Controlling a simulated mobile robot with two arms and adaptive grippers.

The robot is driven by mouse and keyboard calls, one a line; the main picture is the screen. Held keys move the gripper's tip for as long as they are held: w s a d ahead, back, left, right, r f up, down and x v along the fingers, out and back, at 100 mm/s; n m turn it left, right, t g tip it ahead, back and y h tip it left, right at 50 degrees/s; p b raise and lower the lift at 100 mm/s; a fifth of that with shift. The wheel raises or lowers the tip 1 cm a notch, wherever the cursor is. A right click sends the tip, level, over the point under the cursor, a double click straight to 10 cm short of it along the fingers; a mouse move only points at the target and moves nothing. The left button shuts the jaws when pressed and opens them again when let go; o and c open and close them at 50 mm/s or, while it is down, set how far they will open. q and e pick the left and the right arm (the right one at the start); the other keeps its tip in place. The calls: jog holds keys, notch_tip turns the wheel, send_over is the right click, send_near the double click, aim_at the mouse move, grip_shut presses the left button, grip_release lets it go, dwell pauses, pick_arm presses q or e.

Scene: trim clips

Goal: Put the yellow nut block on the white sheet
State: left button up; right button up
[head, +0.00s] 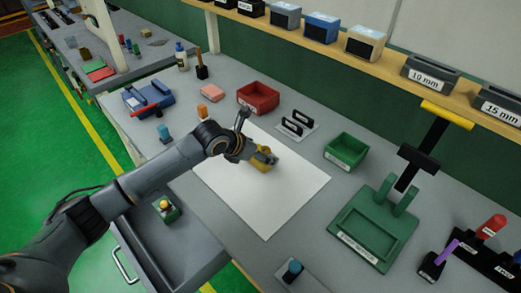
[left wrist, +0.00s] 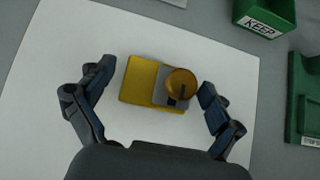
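The yellow nut block (left wrist: 139,83) lies on the white sheet (left wrist: 60,40) in the left wrist view. It has a grey plate and a round orange-brown knob on its right part. In the head view the block (head: 264,166) is partly hidden by my left gripper (head: 257,157), which is over the middle of the sheet (head: 285,205). In the left wrist view the fingers of my left gripper (left wrist: 156,85) are spread on both sides of the block. A gap shows at the left finger; the right finger is close to the knob. My right gripper is not in view.
A red bin (head: 258,98) and a clip rack (head: 296,125) stand behind the sheet. A green bin (head: 346,151) and a green stand (head: 375,225) are to the right. A blue-knobbed piece (head: 292,270) is in front. The sheet's front part is clear.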

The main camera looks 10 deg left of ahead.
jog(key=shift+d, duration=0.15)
pick_arm(q)
jog(key=shift+r, duration=0.25)
jog(key=b+v, duration=0.1)
jog(key=v, duration=1.1)
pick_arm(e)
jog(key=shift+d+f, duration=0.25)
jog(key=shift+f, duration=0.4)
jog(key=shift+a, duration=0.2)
pick_arm(q)
jog(key=shift+f, duration=0.15)
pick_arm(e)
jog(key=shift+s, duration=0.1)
